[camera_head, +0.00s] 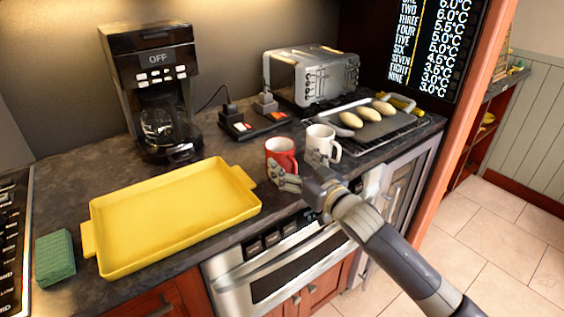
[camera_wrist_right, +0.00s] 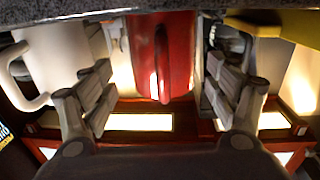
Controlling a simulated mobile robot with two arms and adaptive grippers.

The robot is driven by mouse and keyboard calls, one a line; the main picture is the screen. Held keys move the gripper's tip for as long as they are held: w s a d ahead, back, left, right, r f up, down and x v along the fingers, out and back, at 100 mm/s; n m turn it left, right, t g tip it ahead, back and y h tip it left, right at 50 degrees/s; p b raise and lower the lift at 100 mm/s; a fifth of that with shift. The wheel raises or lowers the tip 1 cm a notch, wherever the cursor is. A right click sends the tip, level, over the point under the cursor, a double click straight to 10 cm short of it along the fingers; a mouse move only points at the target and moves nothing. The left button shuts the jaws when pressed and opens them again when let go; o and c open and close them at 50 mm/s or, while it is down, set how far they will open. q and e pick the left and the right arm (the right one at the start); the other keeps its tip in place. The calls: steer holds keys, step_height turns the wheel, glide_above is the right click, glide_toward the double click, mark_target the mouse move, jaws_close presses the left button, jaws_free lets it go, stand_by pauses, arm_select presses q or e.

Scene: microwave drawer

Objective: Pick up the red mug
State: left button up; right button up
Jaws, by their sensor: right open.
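The red mug (camera_head: 281,149) stands upright on the dark counter near its front edge, beside the white mug (camera_head: 321,139). My right gripper (camera_head: 284,179) is at the mug's front, its fingers covering the lower part of the mug in the head view. In the right wrist view the red mug (camera_wrist_right: 178,55) is between the two spread fingers of my right gripper (camera_wrist_right: 158,75), with its handle towards the camera. The gripper is open; gaps show on both sides of the mug. My left gripper is not in view.
The white mug (camera_wrist_right: 58,65) is close by the left finger in the wrist view. A yellow tray (camera_head: 243,180) lies left of the red mug. A coffee maker (camera_head: 150,45), toaster (camera_head: 313,75) and rack with bread (camera_head: 380,132) stand behind. A green sponge (camera_head: 54,258) is at front left.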

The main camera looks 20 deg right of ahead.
mark_target(288, 159)
steer(key=x, duration=0.4)
steer(key=shift+w+a+r, duration=0.2)
steer(key=shift+w+a, duration=0.05)
steer(key=shift+s, duration=0.1)
steer(key=c, duration=1.3)
steer(key=shift+c, duration=0.3)
steer(key=shift+r, duration=0.1)
